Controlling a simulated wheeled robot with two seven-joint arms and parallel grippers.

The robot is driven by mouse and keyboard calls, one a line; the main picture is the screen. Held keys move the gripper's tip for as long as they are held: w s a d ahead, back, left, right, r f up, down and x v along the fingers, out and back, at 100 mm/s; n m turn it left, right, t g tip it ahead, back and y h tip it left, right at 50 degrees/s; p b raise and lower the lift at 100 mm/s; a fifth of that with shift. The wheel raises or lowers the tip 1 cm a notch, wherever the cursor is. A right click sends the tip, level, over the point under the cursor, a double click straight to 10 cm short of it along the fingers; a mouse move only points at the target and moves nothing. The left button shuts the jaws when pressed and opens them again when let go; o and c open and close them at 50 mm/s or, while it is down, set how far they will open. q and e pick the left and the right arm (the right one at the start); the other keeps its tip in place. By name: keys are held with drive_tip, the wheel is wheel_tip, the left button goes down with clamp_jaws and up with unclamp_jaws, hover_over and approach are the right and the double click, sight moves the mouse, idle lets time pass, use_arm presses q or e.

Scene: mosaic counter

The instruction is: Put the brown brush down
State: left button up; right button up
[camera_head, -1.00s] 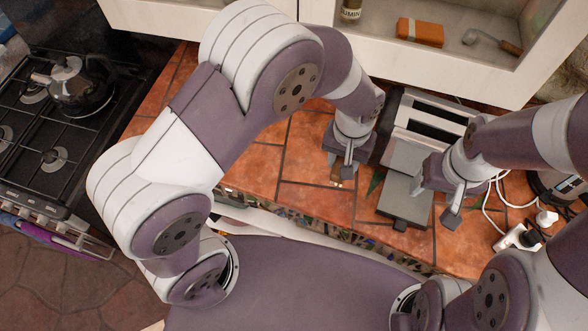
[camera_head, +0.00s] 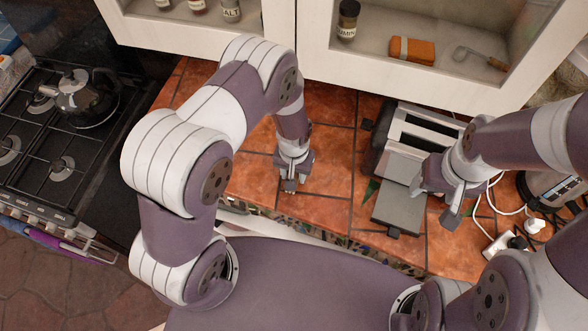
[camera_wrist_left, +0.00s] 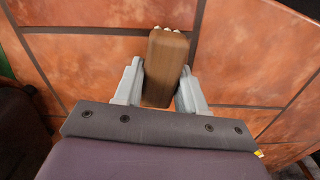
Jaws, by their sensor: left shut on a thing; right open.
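The brown brush (camera_wrist_left: 167,62) shows in the left wrist view as a brown wooden block with pale bristle tips at its far end. My left gripper (camera_wrist_left: 160,88) is shut on it, one finger on each side. In the head view my left gripper (camera_head: 290,187) points down at the tiled counter (camera_head: 335,150), left of the toaster. The brush is mostly hidden there by the gripper, and I cannot tell whether it touches the tiles. My right gripper (camera_head: 447,203) is open and empty, at the right side of a grey block in front of the toaster.
The toaster (camera_head: 425,125) and the grey block (camera_head: 400,207) stand to the right, with white cables and a plug (camera_head: 535,225) beyond. A stove with a kettle (camera_head: 80,98) is at the left. Counter around the left gripper is clear. The cabinet (camera_head: 400,85) rises behind.

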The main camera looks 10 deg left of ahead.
use_arm(q)
drive_tip(key=shift+f, duration=0.2)
drive_tip(key=o, duration=1.1)
